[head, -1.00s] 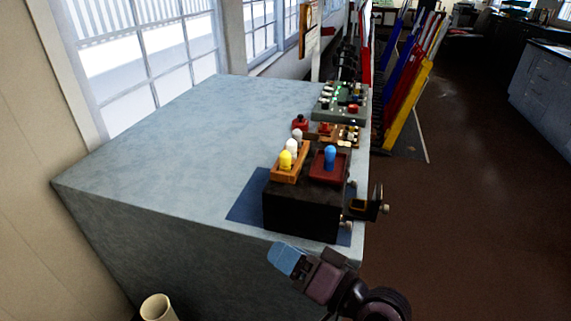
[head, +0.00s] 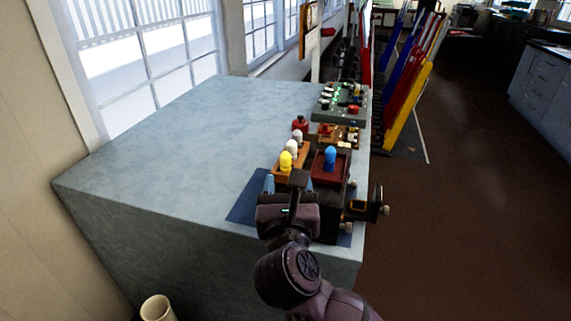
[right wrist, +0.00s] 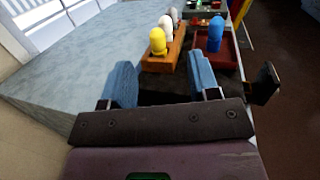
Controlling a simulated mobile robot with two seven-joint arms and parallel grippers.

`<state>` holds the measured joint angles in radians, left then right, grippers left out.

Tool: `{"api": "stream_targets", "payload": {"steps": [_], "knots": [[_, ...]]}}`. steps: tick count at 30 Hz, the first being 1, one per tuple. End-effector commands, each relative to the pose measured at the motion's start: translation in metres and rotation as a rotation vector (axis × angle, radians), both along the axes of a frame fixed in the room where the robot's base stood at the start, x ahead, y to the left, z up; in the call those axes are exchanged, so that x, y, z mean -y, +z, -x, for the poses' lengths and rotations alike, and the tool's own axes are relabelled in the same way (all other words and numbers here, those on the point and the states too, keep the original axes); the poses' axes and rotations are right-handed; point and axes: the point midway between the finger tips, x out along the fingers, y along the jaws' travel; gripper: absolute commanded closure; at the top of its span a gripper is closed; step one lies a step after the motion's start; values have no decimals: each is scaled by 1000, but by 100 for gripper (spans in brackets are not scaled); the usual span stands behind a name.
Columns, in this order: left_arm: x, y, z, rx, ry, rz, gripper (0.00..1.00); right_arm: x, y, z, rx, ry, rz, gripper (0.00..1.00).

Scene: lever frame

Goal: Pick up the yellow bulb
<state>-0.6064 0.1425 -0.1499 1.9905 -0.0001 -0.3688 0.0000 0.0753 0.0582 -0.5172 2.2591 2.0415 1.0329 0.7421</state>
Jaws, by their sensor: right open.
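The yellow bulb (head: 286,161) stands upright at the near end of an orange-brown wooden holder (head: 304,158) on a dark box. In the right wrist view the yellow bulb (right wrist: 158,41) shows ahead of my gripper, above and between the fingers in the picture. White bulbs (right wrist: 166,26) stand behind it in a row. My right gripper (right wrist: 162,84) is open and empty, its blue fingers spread, short of the bulb. In the head view the right gripper (head: 284,186) partly hides the dark box and the holder's near end. My left gripper is not in view.
A blue bulb (head: 330,158) stands in a dark red tray (head: 343,167) just right of the holder. A black bracket (head: 366,210) sticks out at the right. A green panel with buttons (head: 340,103) lies further back. The tabletop (head: 180,150) at left is clear.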

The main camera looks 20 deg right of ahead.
Motion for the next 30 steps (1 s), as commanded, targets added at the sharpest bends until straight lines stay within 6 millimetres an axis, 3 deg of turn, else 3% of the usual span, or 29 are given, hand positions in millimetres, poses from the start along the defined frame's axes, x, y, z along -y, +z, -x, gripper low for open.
{"api": "stream_targets", "payload": {"steps": [5,15,23,30], "knots": [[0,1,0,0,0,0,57,-5,-9,-5,-59,2,-77,44],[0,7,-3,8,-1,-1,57,9,-10,-47,-64,2,-80,44],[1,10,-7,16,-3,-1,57,15,-8,-62,-63,1,-81,44],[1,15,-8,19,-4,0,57,24,-5,-93,-63,0,-78,44]]}}
